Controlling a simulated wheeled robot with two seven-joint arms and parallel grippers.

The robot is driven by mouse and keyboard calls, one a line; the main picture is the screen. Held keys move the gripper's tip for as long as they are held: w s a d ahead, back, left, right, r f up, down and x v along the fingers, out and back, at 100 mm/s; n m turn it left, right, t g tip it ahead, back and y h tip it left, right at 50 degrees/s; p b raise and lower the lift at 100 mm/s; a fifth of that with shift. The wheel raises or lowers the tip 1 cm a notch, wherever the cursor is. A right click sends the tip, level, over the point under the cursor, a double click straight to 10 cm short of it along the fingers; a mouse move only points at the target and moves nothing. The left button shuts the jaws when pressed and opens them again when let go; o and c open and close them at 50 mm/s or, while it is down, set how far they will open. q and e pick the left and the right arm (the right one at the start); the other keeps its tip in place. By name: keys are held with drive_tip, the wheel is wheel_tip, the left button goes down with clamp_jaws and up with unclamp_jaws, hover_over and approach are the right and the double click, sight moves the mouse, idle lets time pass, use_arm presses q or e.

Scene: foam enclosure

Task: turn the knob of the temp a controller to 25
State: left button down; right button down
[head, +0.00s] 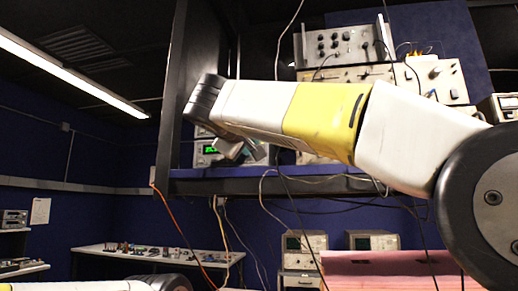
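A beige instrument with a lit green display (210,150) stands on the shelf behind my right arm. It may be the temp a controller, but its label and reading are too small to read. My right arm crosses from the right, and its wrist hangs in front of this instrument. My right gripper (242,152) is small and partly hidden below the wrist, just right of the green display. I cannot tell whether it touches a knob or whether its fingers are open. The knob is not clearly visible. My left arm shows only at the bottom left edge; its gripper is out of view.
The dark shelf (290,185) has an upright post (172,90) at its left. Stacked instruments with knobs (340,45) stand behind my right arm. Cables hang across the shelf front. A low bench with small items (150,255) and a pink foam block (390,268) are below.

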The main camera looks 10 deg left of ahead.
drive_tip(key=c, duration=1.2)
unclamp_jaws()
drive_tip(key=shift+s, duration=0.1)
drive_tip(key=s, duration=0.7)
drive_tip(key=shift+s, duration=0.3)
